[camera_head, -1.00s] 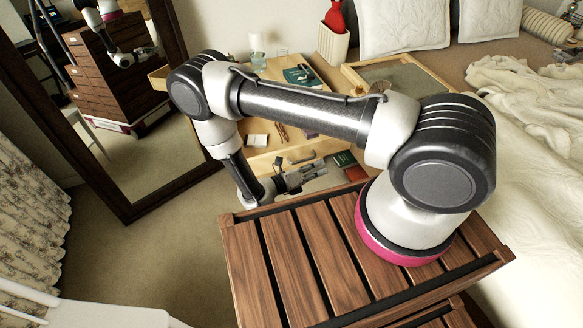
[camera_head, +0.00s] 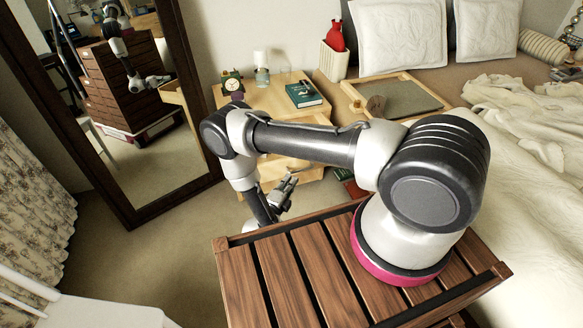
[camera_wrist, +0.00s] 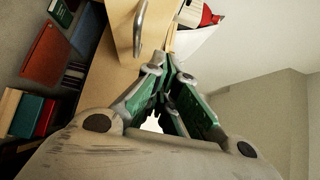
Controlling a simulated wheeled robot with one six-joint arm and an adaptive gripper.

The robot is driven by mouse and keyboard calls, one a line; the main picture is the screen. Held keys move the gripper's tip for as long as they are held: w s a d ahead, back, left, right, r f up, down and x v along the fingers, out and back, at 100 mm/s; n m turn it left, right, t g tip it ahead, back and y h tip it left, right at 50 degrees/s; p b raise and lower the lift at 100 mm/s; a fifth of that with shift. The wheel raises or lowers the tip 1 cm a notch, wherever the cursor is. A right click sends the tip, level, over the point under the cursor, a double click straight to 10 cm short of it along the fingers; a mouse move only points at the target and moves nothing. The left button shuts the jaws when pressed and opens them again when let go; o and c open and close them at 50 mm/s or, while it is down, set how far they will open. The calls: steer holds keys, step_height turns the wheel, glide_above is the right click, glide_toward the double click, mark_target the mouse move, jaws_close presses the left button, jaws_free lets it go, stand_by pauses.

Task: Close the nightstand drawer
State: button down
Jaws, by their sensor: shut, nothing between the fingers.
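The light wood nightstand (camera_head: 240,103) stands beyond my wooden base in the head view. Its drawer front (camera_head: 305,174) shows below the top, partly hidden by my arm; how far out the drawer sits cannot be told. In the wrist view the pale drawer front (camera_wrist: 108,62) fills the upper middle, with a metal bar handle (camera_wrist: 139,28). My gripper (camera_head: 291,180) is shut and empty, low in front of the nightstand. In the wrist view its fingertips (camera_wrist: 163,68) meet close to the drawer front beside the handle; contact cannot be told.
Several books (camera_wrist: 40,62) fill the open shelf under the drawer. A mirror (camera_head: 150,172) stands left, a bed (camera_head: 520,170) right. Carpet (camera_head: 150,240) is clear on the left.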

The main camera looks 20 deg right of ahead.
mark_target(292, 172)
steer(key=shift+w+d, duration=0.55)
steer(key=shift+w, duration=0.7)
steer(key=shift+w+d, duration=0.55)
steer(key=shift+w, duration=0.65)
steer(key=shift+w+d, duration=0.55)
steer(key=shift+w, duration=0.7)
